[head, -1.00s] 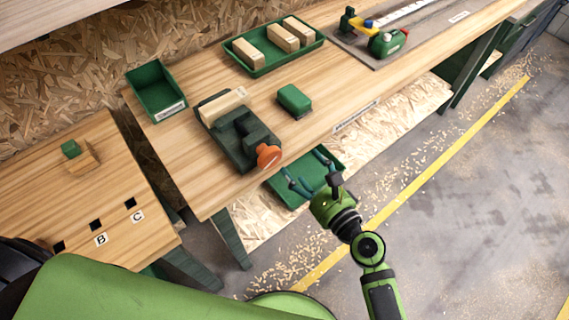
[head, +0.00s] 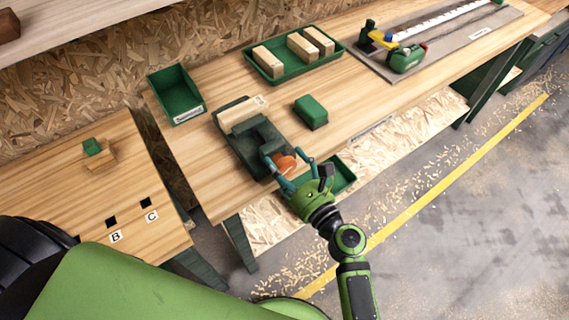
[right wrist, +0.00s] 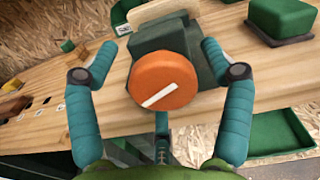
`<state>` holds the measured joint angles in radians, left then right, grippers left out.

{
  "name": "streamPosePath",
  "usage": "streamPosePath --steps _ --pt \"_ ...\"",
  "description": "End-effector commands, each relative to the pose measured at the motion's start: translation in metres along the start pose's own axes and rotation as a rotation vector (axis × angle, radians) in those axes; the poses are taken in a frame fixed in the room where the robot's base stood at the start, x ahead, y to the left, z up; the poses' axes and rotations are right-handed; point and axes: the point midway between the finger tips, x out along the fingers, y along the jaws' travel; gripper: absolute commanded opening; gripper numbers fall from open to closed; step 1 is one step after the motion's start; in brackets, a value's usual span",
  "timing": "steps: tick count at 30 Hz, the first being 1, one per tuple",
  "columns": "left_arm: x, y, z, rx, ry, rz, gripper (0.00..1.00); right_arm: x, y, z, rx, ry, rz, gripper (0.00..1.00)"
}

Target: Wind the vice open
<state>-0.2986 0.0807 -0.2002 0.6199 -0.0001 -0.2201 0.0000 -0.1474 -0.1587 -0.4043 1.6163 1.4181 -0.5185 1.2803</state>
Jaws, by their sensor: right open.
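The dark green vice (head: 249,138) is fixed at the front of the wooden bench, with a pale wood block (head: 242,113) lying in it at the back. Its round orange handle (head: 286,163) faces the front edge and carries a white line, seen slanted in the right wrist view (right wrist: 163,79). My right gripper (head: 288,160) is at the handle, with its teal fingers open on either side. In the right wrist view the fingers (right wrist: 160,62) are spread wide with gaps to the handle. My left gripper is not in view.
A green tray (head: 268,67) of wood blocks, an open green bin (head: 177,105) and a green block (head: 311,112) stand on the bench. A lower green tray (head: 345,174) sits beneath the front edge. A side table (head: 125,185) has lettered square holes.

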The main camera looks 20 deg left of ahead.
Motion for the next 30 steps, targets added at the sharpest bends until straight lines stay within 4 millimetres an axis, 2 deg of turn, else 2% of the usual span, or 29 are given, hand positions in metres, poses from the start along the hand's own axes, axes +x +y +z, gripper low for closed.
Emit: streamPosePath --steps 2,3,7,22,30 --pt "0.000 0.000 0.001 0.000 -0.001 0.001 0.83 0.000 0.000 0.000 0.000 0.000 0.000 0.81" --pt "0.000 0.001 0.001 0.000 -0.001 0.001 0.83 0.000 0.000 0.000 0.000 0.000 0.000 0.77" --pt "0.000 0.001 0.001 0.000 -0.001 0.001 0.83 0.000 0.000 0.000 0.000 0.000 0.000 0.26" --pt "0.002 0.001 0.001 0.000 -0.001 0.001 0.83 0.001 -0.002 0.004 -0.023 -0.010 -0.003 0.26" --pt "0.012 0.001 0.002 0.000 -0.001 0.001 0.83 0.002 -0.001 0.004 -0.157 -0.013 -0.004 0.26"
